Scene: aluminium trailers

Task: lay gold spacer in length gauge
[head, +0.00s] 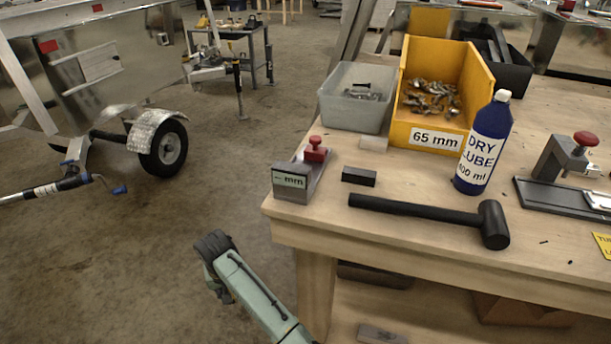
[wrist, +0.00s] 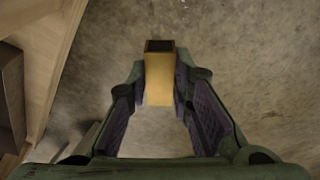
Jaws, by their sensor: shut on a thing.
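The gold spacer (wrist: 159,82) is a small upright-looking gold block with a dark end, seen in the wrist view. My gripper (wrist: 160,95) is shut on it, with a dark pad on each side. In the head view, my arm is at the bottom, left of the bench and over the floor; the fingers and spacer cannot be made out there. The length gauge (head: 292,183) is probably the grey channel with a red knob and an "mm" label at the bench's near left corner. My gripper is apart from it.
On the bench (head: 420,225) are a dark block (head: 359,177), a black mallet (head: 430,210), a blue lube bottle (head: 482,145), a yellow bin (head: 436,136) and a grey bin (head: 352,112). A clamp fixture (head: 565,165) stands at right.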

